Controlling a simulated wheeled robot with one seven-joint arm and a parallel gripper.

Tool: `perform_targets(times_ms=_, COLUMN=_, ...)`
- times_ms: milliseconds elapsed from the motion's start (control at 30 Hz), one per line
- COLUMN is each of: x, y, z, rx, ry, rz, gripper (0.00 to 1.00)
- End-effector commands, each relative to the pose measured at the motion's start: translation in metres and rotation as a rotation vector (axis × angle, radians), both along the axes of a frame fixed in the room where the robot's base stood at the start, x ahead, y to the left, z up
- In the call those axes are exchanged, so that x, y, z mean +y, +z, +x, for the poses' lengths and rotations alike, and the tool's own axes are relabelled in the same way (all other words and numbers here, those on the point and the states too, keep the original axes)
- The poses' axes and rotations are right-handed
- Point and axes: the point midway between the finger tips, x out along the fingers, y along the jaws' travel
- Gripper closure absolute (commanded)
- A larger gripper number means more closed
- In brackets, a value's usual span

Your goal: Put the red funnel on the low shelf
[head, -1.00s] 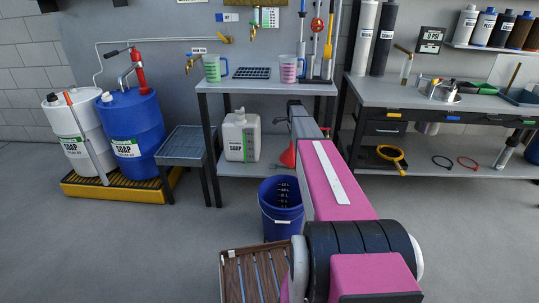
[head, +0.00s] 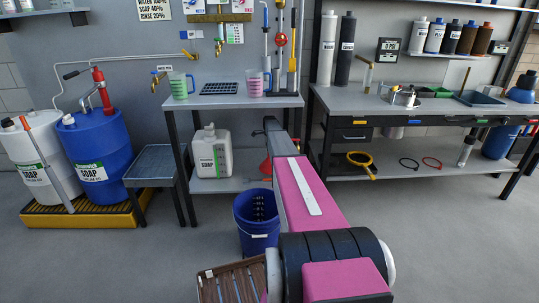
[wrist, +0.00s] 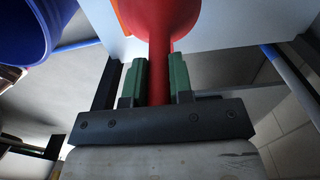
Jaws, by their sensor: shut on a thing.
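The red funnel (wrist: 158,20) is in my gripper (wrist: 158,78); the two green fingers are shut on its narrow red stem in the wrist view. In the head view only a small red part of the funnel (head: 265,168) shows to the left of my arm, which hides the rest and the gripper. The low shelf (head: 246,160) is the lower board of the middle table. The funnel appears at the shelf's right part; whether it touches the board I cannot tell.
A white soap jug (head: 211,152) stands on the left part of the low shelf. A blue bucket (head: 256,222) is on the floor in front; it also shows in the wrist view (wrist: 28,30). A wooden crate (head: 232,283) is nearer. The shelf between jug and funnel looks clear.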

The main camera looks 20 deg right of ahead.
Motion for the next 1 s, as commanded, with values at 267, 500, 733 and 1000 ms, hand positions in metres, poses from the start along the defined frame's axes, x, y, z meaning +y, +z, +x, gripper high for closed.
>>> perform_targets(times_ms=267, x=0.000, y=-0.030, z=0.001, rx=0.002, ry=0.000, rz=0.001, gripper=1.00)
perform_targets(times_ms=500, x=0.000, y=-0.041, z=0.001, rx=-0.001, ry=0.000, rz=0.000, gripper=1.00)
perform_targets(times_ms=733, x=0.000, y=-0.044, z=0.001, rx=0.000, ry=0.000, rz=0.000, gripper=1.00)
perform_targets(times_ms=1000, x=0.000, y=-0.043, z=0.001, rx=0.000, ry=0.000, rz=0.000, gripper=0.54)
